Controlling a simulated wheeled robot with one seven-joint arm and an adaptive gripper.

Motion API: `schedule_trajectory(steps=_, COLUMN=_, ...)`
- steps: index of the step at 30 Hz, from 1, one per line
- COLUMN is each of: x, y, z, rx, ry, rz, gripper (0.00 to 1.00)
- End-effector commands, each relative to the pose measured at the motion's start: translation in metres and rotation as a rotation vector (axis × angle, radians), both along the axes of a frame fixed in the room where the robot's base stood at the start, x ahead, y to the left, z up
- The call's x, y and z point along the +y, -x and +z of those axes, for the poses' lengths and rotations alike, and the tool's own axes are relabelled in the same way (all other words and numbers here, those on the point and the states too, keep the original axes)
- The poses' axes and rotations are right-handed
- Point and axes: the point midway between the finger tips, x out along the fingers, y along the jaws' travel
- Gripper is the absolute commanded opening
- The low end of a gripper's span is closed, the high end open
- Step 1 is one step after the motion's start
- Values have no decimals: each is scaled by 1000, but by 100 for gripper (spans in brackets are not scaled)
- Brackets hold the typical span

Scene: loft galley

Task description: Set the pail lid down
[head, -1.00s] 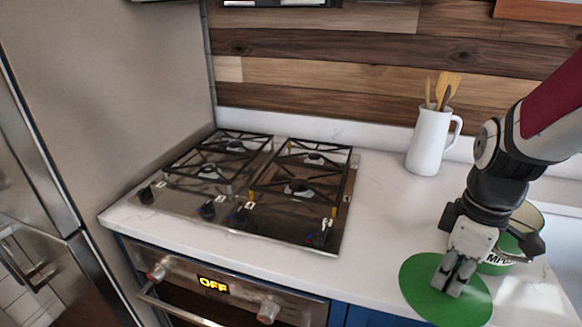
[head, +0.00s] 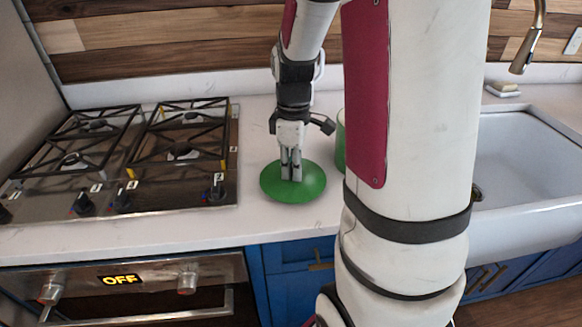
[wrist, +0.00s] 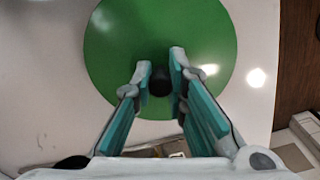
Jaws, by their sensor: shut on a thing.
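The pail lid (head: 312,187) is a round green disc with a dark knob at its centre. In the head view it is at the counter between the stove and the pail; I cannot tell whether it touches the counter. My gripper (head: 291,178) points down over its middle, shut on the knob. In the wrist view the lid (wrist: 209,33) lies beyond the fingertips (wrist: 160,72), with the dark knob (wrist: 159,82) between them. The green pail (head: 340,150) stands just right of the lid, mostly hidden behind my arm.
The gas stove (head: 130,155) is left of the lid, with the white counter (head: 215,222) running along its front. A white sink (head: 525,160) with a faucet (head: 528,45) is at the right. My arm hides the counter between pail and sink.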

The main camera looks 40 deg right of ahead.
Motion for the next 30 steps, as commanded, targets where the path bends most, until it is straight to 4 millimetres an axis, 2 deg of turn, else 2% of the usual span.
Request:
schedule_trajectory(steps=13, x=0, y=0, z=-9, rx=0, ry=0, rz=-1, gripper=0)
schedule_trajectory(steps=14, x=0, y=0, z=-9, rx=0, ry=0, rz=-1, gripper=20)
schedule_trajectory(steps=15, x=0, y=0, z=-8, rx=0, ry=0, rz=-1, gripper=29)
schedule_trajectory(steps=16, x=0, y=0, z=-8, rx=0, ry=0, rz=-1, gripper=34)
schedule_trajectory(steps=25, x=0, y=0, z=-7, rx=-1, ry=0, rz=-1, gripper=34)
schedule_trajectory(steps=30, x=-1, y=-1, z=7, rx=-5, ry=2, rz=-1, gripper=34)
